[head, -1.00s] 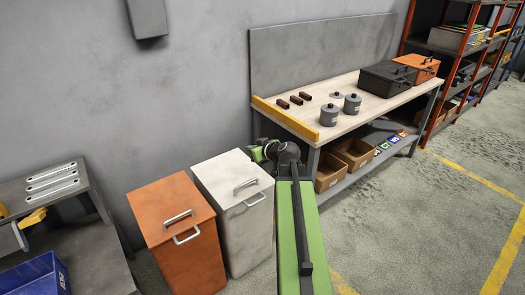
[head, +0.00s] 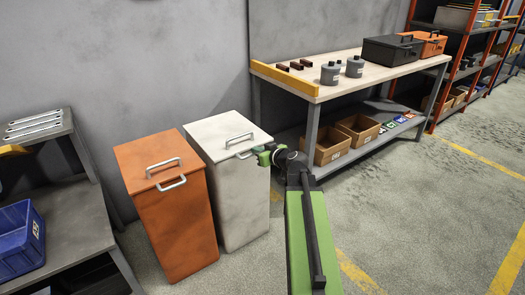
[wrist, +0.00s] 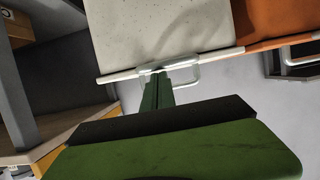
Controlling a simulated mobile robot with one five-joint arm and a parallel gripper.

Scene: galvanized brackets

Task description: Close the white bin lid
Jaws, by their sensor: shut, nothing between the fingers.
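The white bin (head: 238,200) stands against the wall beside the orange bin. Its white lid (head: 222,130) lies flat across the top, with no gap that I can see, and has a grey handle (head: 238,139) on top. My gripper (head: 250,154) is shut and empty at the lid's front right edge, partly covering the front handle. In the wrist view, the closed fingers (wrist: 157,92) point at the white bin's front handle (wrist: 185,72), close to the lid's thin edge (wrist: 125,77). I cannot tell whether they touch.
The orange bin (head: 178,225) stands close on the left. A workbench (head: 330,85) with cardboard boxes (head: 332,146) on its lower shelf is at the right. A grey bench with a blue crate (head: 18,240) is at the far left. Floor is open at the front right.

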